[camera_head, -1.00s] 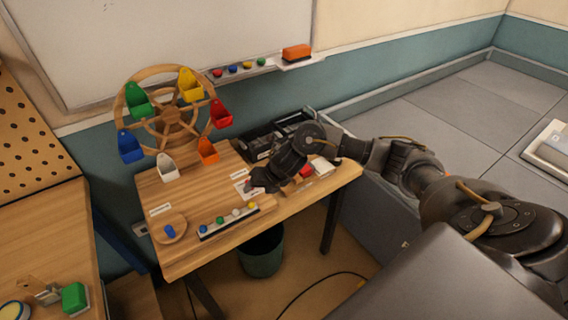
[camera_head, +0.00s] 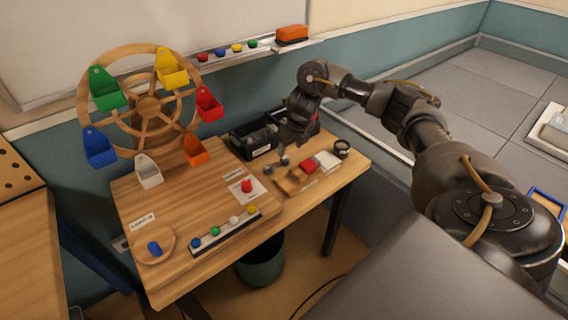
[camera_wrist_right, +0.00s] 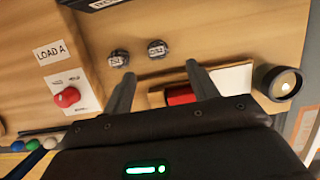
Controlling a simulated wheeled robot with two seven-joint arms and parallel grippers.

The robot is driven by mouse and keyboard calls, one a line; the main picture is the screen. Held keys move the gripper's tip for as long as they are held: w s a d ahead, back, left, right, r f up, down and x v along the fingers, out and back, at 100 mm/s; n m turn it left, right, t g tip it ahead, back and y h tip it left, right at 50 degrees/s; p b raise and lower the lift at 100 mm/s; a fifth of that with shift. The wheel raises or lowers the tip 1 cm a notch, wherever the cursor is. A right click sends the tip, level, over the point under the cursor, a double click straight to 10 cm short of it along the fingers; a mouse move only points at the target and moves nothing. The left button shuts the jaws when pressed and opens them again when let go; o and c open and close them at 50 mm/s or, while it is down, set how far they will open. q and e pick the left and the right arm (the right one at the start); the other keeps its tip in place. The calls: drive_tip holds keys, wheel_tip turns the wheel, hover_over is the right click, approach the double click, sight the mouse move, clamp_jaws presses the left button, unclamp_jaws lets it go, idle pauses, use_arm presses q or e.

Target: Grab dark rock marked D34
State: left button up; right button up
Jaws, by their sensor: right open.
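Two small dark rocks with pale labels lie side by side on the wooden table in the right wrist view: a left rock (camera_wrist_right: 119,57) and a right rock (camera_wrist_right: 157,49). The labels are too small to read surely, so I cannot tell which one is D34. My right gripper (camera_wrist_right: 160,70) is open and empty, its fingers pointing toward the rocks. The right rock lies ahead of the gap, the left one ahead of the left finger. In the head view my right gripper (camera_head: 292,150) hangs over the table's back right part. My left gripper is not in view.
A red block (camera_wrist_right: 180,94) and white block (camera_wrist_right: 232,78) lie close to the right finger, with a dark cup (camera_wrist_right: 279,82) beyond. A red knob (camera_head: 246,186) stands left. A black bin (camera_head: 253,140) is behind; a Ferris wheel (camera_head: 148,106) stands at left.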

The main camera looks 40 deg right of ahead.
sight(285, 157)
drive_tip(key=shift+x, duration=1.05)
drive_tip(key=x, duration=0.4)
drive_tip(key=shift+w+a+f, duration=0.1)
drive_tip(key=shift+w+f, duration=0.05)
drive_tip(key=shift+w, duration=0.1)
drive_tip(key=shift+w+f, duration=0.1)
drive_tip(key=shift+f, duration=0.15)
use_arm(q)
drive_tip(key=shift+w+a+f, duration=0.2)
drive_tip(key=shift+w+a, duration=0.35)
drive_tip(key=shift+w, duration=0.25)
use_arm(e)
drive_tip(key=shift+c, duration=0.2)
drive_tip(key=c, duration=1.1)
drive_tip(key=shift+r, duration=0.1)
